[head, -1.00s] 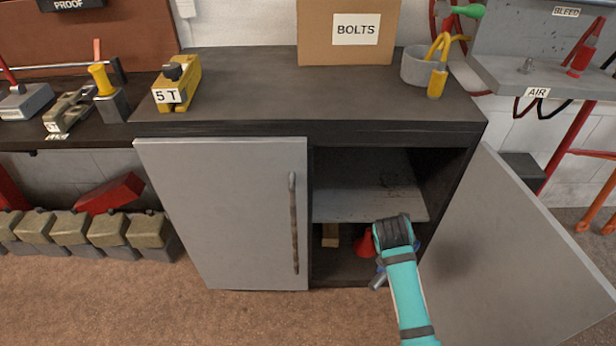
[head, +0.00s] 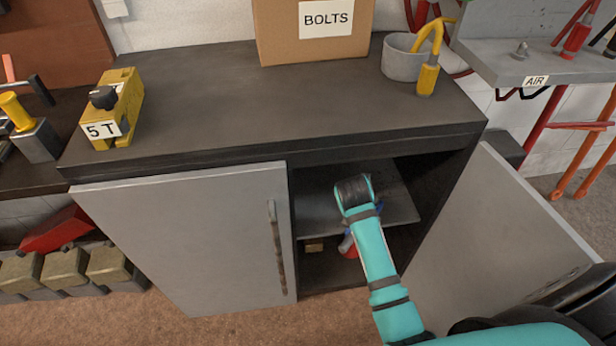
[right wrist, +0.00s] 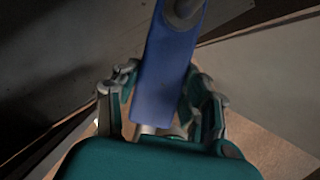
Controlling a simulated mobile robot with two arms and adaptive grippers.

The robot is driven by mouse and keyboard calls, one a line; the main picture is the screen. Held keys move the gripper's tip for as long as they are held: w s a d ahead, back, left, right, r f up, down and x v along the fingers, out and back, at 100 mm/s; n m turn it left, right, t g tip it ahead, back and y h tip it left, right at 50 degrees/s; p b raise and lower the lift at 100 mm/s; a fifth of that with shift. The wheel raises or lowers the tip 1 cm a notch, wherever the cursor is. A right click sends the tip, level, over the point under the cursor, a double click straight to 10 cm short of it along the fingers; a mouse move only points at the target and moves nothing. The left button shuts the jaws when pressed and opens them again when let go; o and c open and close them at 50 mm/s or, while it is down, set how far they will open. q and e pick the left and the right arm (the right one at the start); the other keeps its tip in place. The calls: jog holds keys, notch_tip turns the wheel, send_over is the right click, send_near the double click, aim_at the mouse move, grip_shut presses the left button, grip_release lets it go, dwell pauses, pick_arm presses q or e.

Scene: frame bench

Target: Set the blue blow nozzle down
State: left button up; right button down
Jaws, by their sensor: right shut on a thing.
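The blue blow nozzle (right wrist: 168,60) fills the middle of the right wrist view, its blue body running up between the fingers. My right gripper (right wrist: 160,108) is shut around it, one finger on each side. In the head view my teal right arm reaches into the open right half of the cabinet (head: 150,158). My wrist hides most of the gripper there, and only small bits of blue show around it. I cannot tell whether the nozzle touches a surface. My left gripper is not in view.
The inner shelf (head: 318,207) is largely bare beside my wrist. A red object (head: 347,248) and a small wooden block (head: 314,246) are below it. The right door (head: 490,245) stands open; the left door (head: 190,235) is closed. A BOLTS box (head: 312,30) and grey cup (head: 402,60) stand on top.

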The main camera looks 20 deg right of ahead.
jog(key=w+d+b, duration=0.1)
jog(key=w, duration=0.2)
jog(key=w+b, duration=0.1)
jog(key=w, duration=0.3)
jog(key=w+d+b, duration=0.1)
jog(key=w, duration=0.2)
jog(key=shift+w+d+b, duration=0.3)
jog(key=shift+w, duration=0.05)
pick_arm(q)
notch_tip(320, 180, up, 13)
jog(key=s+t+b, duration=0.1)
jog(key=b, duration=0.1)
pick_arm(e)
jog(key=w, duration=0.2)
jog(key=w+d, duration=0.1)
jog(key=w, duration=0.2)
jog(key=shift+d, duration=0.1)
notch_tip(320, 180, down, 3)
jog(key=shift+f+b, duration=0.1)
jog(key=shift+b, duration=0.75)
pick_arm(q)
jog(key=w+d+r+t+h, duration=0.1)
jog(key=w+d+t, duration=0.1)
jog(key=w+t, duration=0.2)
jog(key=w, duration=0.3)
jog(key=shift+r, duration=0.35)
